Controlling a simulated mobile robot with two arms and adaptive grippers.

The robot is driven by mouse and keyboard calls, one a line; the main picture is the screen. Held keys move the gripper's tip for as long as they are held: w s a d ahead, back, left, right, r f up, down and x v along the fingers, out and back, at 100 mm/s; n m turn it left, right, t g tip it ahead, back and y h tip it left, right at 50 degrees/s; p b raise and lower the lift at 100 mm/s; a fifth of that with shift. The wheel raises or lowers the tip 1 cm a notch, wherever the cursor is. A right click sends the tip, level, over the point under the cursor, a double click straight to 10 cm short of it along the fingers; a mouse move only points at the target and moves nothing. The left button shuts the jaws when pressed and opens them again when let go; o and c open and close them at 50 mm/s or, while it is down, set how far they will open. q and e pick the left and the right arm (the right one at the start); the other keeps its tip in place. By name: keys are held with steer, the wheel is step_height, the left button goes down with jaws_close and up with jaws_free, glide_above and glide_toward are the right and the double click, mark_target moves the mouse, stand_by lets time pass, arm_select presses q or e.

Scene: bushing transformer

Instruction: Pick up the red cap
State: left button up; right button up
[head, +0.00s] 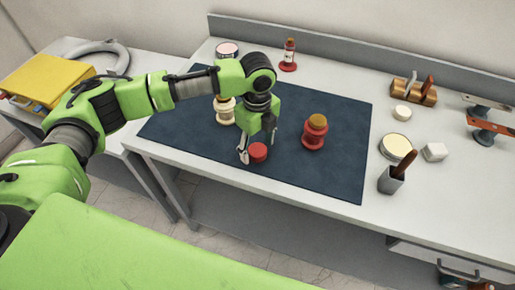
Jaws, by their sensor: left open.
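The red cap (258,153) sits on the dark blue mat (340,180), near the mat's front edge. My left gripper (258,148) points down over the cap. Its jaws are open, with one finger showing just left of the cap and the other on its far right side. Whether the fingers touch the cap cannot be told. My right gripper is not in view.
A red bushing (315,133) stands right of the cap. A cream bushing (224,110) stands behind my gripper. Another red bushing (288,55) is at the back. A cup with a brown handle (392,180) stands at right. The mat's front is clear.

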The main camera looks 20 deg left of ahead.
arm_select(q)
steer(key=c, duration=0.9)
steer(key=shift+r, duration=0.1)
steer(key=shift+c, duration=0.2)
